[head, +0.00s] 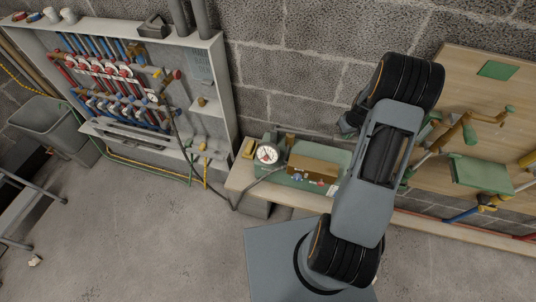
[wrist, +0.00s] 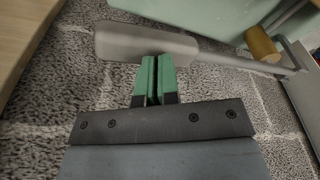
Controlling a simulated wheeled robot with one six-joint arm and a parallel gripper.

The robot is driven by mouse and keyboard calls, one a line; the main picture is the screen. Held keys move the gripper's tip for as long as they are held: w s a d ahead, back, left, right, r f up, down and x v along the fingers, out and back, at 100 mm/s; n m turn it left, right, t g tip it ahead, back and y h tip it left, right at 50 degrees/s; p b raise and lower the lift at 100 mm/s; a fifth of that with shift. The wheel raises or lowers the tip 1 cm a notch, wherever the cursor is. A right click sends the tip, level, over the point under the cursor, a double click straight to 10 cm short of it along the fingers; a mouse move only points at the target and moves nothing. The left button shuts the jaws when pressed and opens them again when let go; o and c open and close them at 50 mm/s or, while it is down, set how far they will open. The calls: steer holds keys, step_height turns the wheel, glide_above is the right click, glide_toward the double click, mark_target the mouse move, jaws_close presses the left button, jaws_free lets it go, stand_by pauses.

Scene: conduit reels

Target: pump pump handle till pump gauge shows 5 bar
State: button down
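The pump gauge (head: 267,153) is a round white dial with red on it, at the left end of the green pump (head: 332,157) on the bench. Its reading is too small to tell. In the wrist view, the pump handle (wrist: 146,43) is a thick grey grip on a thin rod running right. My gripper's green fingers (wrist: 155,62) are nearly together, with a thin dark gap. Their tips reach the grip's lower edge and nothing shows between them; whether they touch it is unclear. In the head view my arm hides the gripper and handle.
A wooden bench (head: 240,178) carries the pump against a block wall. A pipe manifold (head: 115,75) hangs in a grey cabinet at left, with hoses running down. A wooden board (head: 465,75) with tools is at right. The floor in front is largely clear.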

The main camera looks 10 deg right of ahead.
steer(key=shift+a+f, duration=0.1)
steer(key=shift+f, duration=0.1)
steer(key=shift+f+b, duration=1.75)
steer(key=shift+f, duration=0.1)
step_height(320, 180, up, 12)
steer(key=p, duration=0.7)
steer(key=shift+f, duration=0.2)
